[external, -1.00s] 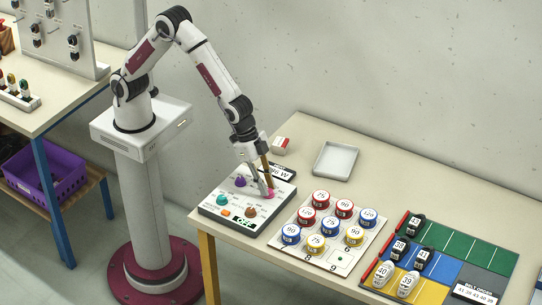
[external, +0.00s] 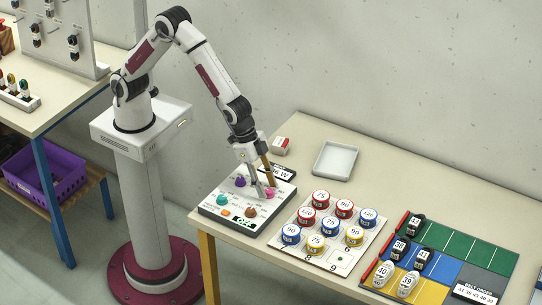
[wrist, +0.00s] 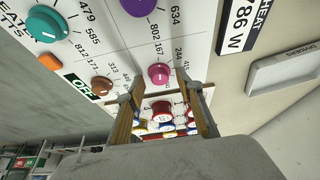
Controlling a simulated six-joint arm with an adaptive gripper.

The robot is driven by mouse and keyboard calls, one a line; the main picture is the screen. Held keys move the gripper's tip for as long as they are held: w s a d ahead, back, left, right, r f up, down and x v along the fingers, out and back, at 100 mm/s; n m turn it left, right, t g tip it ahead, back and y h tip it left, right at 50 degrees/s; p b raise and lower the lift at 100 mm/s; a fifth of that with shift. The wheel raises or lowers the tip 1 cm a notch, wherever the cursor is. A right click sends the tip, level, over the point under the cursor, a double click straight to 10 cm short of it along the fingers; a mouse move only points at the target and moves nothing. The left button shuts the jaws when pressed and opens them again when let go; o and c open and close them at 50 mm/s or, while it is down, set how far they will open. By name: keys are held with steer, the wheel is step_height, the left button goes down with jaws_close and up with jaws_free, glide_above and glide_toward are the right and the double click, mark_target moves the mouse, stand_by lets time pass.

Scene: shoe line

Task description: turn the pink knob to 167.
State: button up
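The pink knob (external: 269,192) sits at the right side of the white control panel (external: 223,222). In the wrist view the pink knob (wrist: 158,74) stands just beyond my fingertips, roughly centred between them. The printed number 167 is beside it on the panel; 802 and 244 are on either side. The knob's exact pointer direction is too small to read surely. My gripper (wrist: 166,92) is open, its two brown fingers apart with nothing between their tips. In the external view my gripper (external: 261,190) is low over the panel, beside the knob.
Purple (external: 240,182), teal (external: 222,200) and brown (external: 250,212) knobs and an orange button (wrist: 50,62) share the panel. Several numbered round tins (external: 321,198) stand to the right. An empty grey tray (external: 335,160) is at the back.

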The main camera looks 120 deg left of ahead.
steer(key=shift+r, duration=0.15)
steer(key=v, duration=1.1)
steer(key=shift+s+r, duration=0.25)
steer(key=shift+r, duration=0.05)
stand_by(0.5)
steer(key=s+a+r, duration=0.1)
steer(key=s+r, duration=0.2)
steer(key=s, duration=0.8)
steer(key=s+a+r, duration=0.2)
steer(key=s+r, duration=0.2)
steer(key=s, duration=0.7)
steer(key=s+a+r+t, duration=0.1)
steer(key=s+r, duration=0.3)
steer(key=s, duration=0.8)
steer(key=shift+a, duration=0.5)
